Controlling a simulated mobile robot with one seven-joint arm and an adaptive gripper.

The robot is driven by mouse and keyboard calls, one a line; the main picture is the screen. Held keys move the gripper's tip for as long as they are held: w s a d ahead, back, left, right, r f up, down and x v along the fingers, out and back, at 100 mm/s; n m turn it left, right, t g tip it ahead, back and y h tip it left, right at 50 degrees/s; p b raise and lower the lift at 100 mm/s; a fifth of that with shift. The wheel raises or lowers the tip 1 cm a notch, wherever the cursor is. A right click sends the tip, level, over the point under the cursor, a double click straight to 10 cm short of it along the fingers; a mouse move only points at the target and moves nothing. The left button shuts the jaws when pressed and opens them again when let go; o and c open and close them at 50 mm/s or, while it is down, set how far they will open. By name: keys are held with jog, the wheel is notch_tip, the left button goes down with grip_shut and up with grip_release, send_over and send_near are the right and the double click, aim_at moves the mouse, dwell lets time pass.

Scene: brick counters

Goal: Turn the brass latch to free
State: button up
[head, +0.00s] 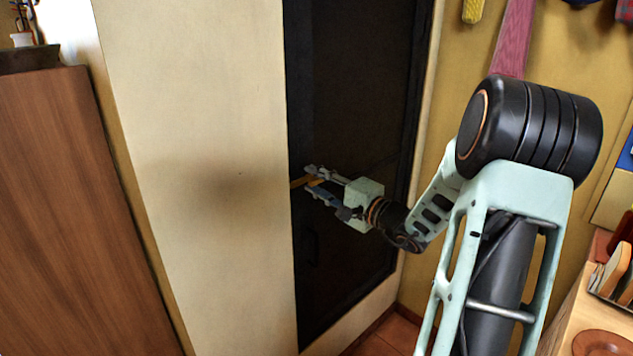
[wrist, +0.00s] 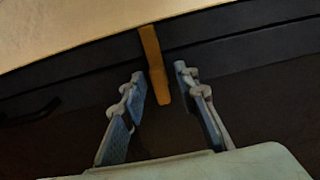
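The brass latch (head: 298,183) is a short flat bar at the left edge of a dark door (head: 350,90). In the wrist view the latch (wrist: 151,50) runs from the pale panel across the dark frame, slightly tilted. Its free end lies between my two fingers. My gripper (head: 311,178) is open at the latch. In the wrist view my gripper (wrist: 159,73) has one finger on each side of the bar with gaps showing, the left gap narrower. The fingers partly hide the latch in the head view.
A pale wall panel (head: 200,120) borders the door on the left, with a wooden cabinet (head: 70,200) beyond it. A dark handle (wrist: 30,112) shows at the left in the wrist view. A counter (head: 570,325) with a rack stands at the right.

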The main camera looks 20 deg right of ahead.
grip_shut()
jog(key=shift+m, duration=0.4)
jog(key=m, duration=0.3)
jog(key=m+p, duration=0.1)
jog(key=m, duration=0.2)
jog(key=shift+m, duration=0.3)
jog(key=m+p, duration=0.3)
jog(key=m, duration=0.3)
jog(key=shift+r+p, duration=0.15)
jog(key=shift+p, duration=0.25)
jog(key=shift+m+p, duration=1.35)
jog(key=shift+m, duration=0.85)
